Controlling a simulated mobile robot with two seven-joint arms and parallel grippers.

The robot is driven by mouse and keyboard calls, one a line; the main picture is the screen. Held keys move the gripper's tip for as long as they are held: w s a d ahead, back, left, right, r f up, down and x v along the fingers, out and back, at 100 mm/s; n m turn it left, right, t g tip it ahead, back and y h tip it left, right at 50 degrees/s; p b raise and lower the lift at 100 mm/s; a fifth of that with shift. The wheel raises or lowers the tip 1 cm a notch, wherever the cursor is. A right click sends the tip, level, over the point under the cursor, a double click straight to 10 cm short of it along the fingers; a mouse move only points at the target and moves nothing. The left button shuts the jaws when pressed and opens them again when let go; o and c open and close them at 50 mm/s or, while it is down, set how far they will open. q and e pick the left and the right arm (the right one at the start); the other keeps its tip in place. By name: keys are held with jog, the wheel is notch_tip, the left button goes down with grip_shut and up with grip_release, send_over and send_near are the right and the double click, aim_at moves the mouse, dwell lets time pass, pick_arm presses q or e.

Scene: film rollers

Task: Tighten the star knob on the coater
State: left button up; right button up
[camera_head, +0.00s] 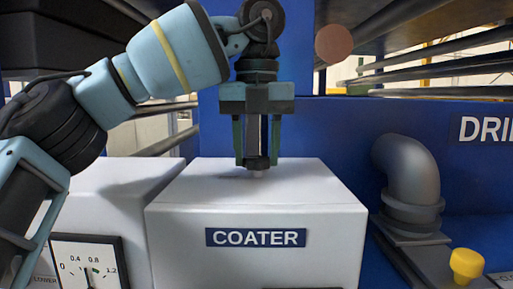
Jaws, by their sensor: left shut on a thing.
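The white coater (256,262) stands in the middle of the head view, with a "COATER" label (256,237) on its front. My left gripper (257,160) points straight down over the coater's top. Its fingers are shut on the star knob (257,163), a small dark piece on a short pale stem at the top surface. The fingers hide most of the knob, so its turn angle cannot be told. My right gripper is not in view.
A gauge (90,262) is at the lower left. A grey elbow pipe (410,180) and a yellow knob (466,265) stand to the right. Rollers (440,55) run across the upper right. A blue panel is behind the coater.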

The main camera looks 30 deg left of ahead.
pick_arm(q)
jog(key=m, duration=0.8)
jog(key=shift+m, duration=0.3)
jog(key=m, duration=0.8)
jog(key=shift+m, duration=0.3)
dwell(0.3)
jog(key=o, duration=1)
jog(key=shift+r, duration=0.15)
